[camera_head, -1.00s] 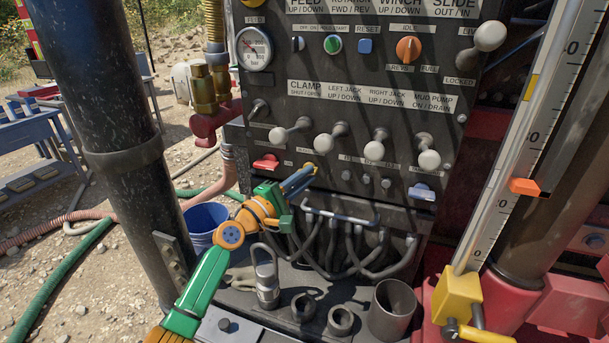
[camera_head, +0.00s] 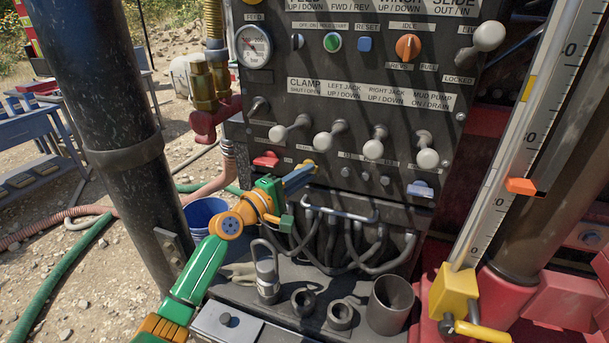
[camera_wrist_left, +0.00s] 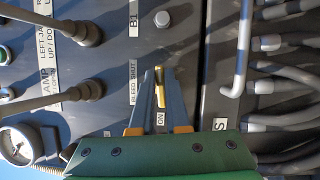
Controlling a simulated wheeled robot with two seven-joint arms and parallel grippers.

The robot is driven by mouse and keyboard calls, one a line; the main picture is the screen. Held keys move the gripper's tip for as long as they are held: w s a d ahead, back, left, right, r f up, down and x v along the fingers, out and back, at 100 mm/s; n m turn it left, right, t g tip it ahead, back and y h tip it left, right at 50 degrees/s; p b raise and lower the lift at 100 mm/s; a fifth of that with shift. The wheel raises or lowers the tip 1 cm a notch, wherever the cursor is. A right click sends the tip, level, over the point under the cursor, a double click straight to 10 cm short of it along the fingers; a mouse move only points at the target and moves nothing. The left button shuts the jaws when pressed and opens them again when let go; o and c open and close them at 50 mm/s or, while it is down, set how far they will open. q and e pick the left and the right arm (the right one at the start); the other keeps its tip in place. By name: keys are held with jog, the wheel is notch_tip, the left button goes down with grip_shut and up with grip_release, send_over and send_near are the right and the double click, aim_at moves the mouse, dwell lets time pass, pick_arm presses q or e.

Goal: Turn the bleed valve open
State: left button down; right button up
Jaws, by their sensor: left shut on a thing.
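The bleed valve is a small brass-yellow handle (camera_wrist_left: 160,94) on the dark control panel (camera_head: 340,120), beside a label reading BLEED SHUT in the left wrist view. My left gripper (camera_head: 312,167) reaches the panel's lower part from the left in the head view. Its blue fingers lie on both sides of the handle and are shut on it; they also show in the left wrist view (camera_wrist_left: 159,84). In the head view the fingers mostly hide the handle. The handle lies along the fingers in the left wrist view. My right gripper is not in view.
A red handle (camera_head: 266,160) sits left of the fingers and a blue handle (camera_head: 420,189) to the right. Several white-knobbed levers (camera_head: 322,141) stick out above. Grey hoses and a bent pipe (camera_head: 340,213) lie just below. A blue bucket (camera_head: 203,214) stands at lower left.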

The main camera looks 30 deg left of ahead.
pick_arm(q)
jog(key=c, duration=1.1)
grip_release()
jog(key=shift+r, duration=0.1)
jog(key=shift+o, duration=1)
jog(key=shift+w+a, duration=0.1)
jog(key=s+a+b, duration=0.1)
jog(key=s, duration=0.6)
jog(key=shift+f+b, duration=0.25)
jog(key=shift+b, duration=0.1)
